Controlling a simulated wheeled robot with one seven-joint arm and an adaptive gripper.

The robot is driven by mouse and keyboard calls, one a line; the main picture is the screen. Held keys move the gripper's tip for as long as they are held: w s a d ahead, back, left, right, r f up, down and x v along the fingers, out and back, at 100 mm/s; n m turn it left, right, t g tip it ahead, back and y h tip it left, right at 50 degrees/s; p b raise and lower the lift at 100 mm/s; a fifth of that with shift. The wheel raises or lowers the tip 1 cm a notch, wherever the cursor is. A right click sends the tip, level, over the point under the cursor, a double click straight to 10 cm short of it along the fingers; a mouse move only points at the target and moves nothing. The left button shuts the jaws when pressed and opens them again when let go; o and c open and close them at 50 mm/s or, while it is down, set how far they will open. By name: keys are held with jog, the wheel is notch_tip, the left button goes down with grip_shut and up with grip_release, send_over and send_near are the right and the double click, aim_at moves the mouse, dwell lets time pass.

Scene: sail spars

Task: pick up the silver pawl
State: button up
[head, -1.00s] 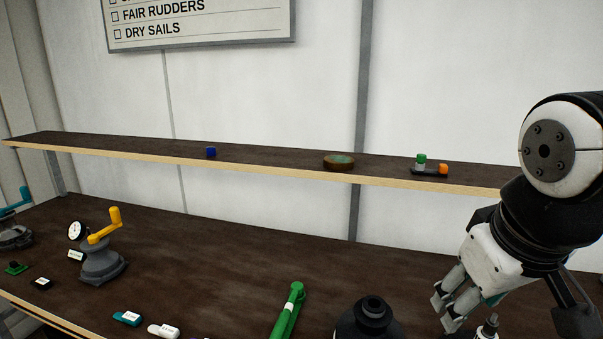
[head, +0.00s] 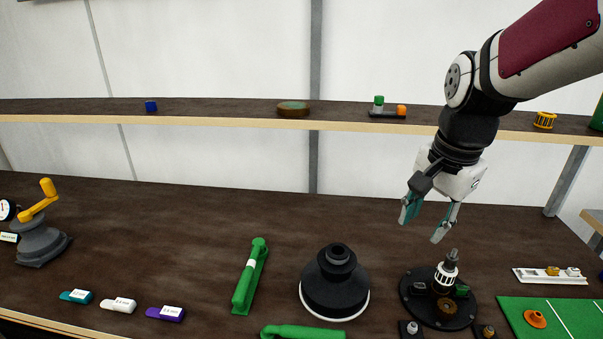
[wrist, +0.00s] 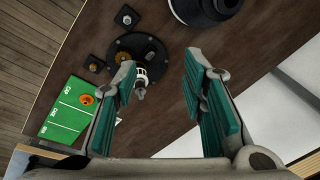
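No part is clearly identifiable as the silver pawl. A white tray (head: 550,277) at the right holds a small brass-coloured part (head: 552,270) and a small silver part (head: 573,271), too small to make out. Another small silver piece (head: 412,328) sits on a black square plate at the front; its plate also shows in the wrist view (wrist: 127,17). My gripper (head: 424,222) is open and empty, in the air above the table behind the round black base (head: 420,310). In the wrist view its teal-padded fingers (wrist: 160,72) are wide apart, with nothing between them.
The round base carries an upright silver-tipped shaft (head: 447,267). A black cone-shaped object (head: 335,285) stands left of it. A green mat (head: 560,318) with an orange ring (head: 535,319) lies right. A shelf (head: 230,110) runs behind. The table's back middle is clear.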

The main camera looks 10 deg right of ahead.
jog(key=w+d+f+m+g+b, duration=0.2)
jog(key=w+d+f+m, duration=0.6)
jog(key=f, duration=0.4)
send_over(418, 285)
notch_tip(418, 285, down, 8)
jog(key=shift+w+p, duration=0.15)
jog(key=shift+p, duration=0.15)
jog(key=f+p, duration=0.1)
jog(key=f, duration=0.3)
jog(key=shift+s+f, duration=0.15)
jog(key=shift+s, duration=0.05)
jog(key=shift+f, duration=0.6)
jog(key=shift+w, duration=0.1)
grip_shut()
